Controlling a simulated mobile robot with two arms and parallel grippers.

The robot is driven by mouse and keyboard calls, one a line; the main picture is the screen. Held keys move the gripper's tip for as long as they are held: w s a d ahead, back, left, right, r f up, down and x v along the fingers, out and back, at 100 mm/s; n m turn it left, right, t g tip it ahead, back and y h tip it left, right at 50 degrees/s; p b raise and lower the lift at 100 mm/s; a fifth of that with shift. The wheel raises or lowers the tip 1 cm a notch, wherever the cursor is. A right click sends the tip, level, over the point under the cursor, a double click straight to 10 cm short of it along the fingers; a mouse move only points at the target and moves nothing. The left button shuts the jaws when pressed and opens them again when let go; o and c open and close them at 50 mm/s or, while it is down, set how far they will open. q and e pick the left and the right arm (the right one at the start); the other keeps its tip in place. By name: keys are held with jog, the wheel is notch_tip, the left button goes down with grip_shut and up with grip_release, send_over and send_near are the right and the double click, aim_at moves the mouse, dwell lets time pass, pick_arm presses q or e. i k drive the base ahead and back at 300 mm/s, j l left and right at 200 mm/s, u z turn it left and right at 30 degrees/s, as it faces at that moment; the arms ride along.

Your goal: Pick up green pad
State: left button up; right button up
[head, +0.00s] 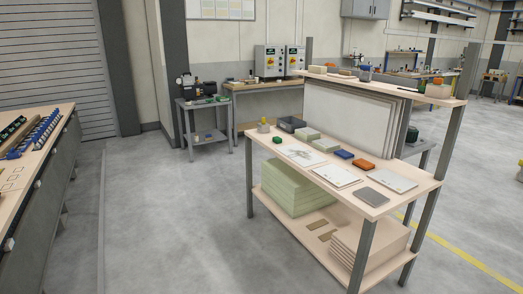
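Several green things are on the panel trolley (275,155) at right of centre, and I cannot tell which is the green pad. A small dark green piece (277,140) lies near the left end of its middle shelf. Two pale greenish blocks (306,133) lie farther back on that shelf, one nearer the middle (326,144). A large stack of pale green sheets (293,190) sits on the bottom shelf. Neither of my grippers is in view.
The middle shelf also bears paper sheets, a blue block (343,154), an orange block (363,165) and a grey pad (371,196). Grey-white panels (345,115) stand upright behind. A workbench (35,160) is at left. The floor (170,225) between is clear.

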aim_at(277, 139)
jog(key=i, duration=1.15)
jog(key=i+j+z, duration=0.1)
jog(key=i, duration=1.1)
